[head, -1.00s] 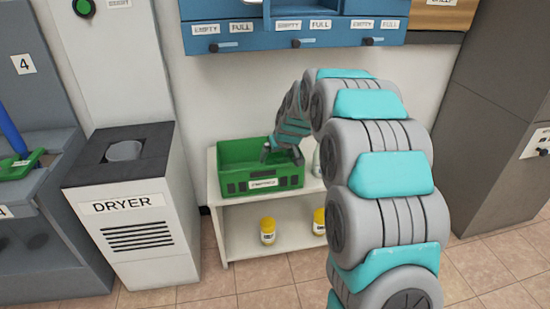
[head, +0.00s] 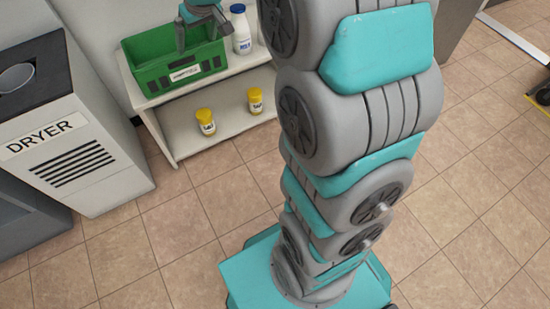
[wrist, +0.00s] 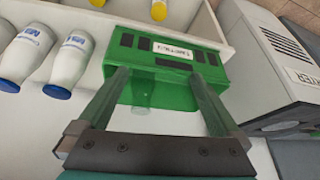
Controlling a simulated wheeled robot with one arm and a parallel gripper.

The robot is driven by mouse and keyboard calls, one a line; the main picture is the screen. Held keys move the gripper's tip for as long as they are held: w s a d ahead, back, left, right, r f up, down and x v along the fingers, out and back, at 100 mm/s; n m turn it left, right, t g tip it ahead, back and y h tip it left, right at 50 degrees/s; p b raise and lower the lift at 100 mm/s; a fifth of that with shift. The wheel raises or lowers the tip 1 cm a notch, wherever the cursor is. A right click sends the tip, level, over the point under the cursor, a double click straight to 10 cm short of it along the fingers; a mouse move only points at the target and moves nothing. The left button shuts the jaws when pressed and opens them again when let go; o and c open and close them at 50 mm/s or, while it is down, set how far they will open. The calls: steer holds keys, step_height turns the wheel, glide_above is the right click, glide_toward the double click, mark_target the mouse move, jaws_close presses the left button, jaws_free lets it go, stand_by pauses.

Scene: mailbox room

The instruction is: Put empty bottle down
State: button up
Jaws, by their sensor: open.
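My gripper (head: 196,38) is above the green crate (head: 185,72), which stands on the white shelf unit and has a label on its front. In the wrist view my gripper (wrist: 160,76) is open, its two fingers spread wide with nothing held between them. The green crate (wrist: 190,57) lies just beyond the fingertips. A faint see-through shape (wrist: 143,95) shows inside the crate between the fingers; it looks like a clear empty bottle, but its outline is hard to make out.
White bottles with blue caps (wrist: 70,62) stand beside the crate; one bottle (head: 241,30) shows in the head view. Two yellow-lidded jars (head: 205,122) (head: 255,101) are on the lower shelf. The dryer (head: 75,130) stands to the left. The tiled floor in front is clear.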

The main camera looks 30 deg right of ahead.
steer(key=s+f+m+g, duration=0.1)
steer(key=s+f+g, duration=0.1)
steer(key=s, duration=1.8)
steer(key=s+f+m+g+h, duration=0.1)
steer(key=s+g, duration=0.3)
steer(key=s, duration=1.6)
steer(key=shift+s+a+f+g, duration=0.2)
steer(key=shift+f+g, duration=0.2)
steer(key=shift+f, duration=0.05)
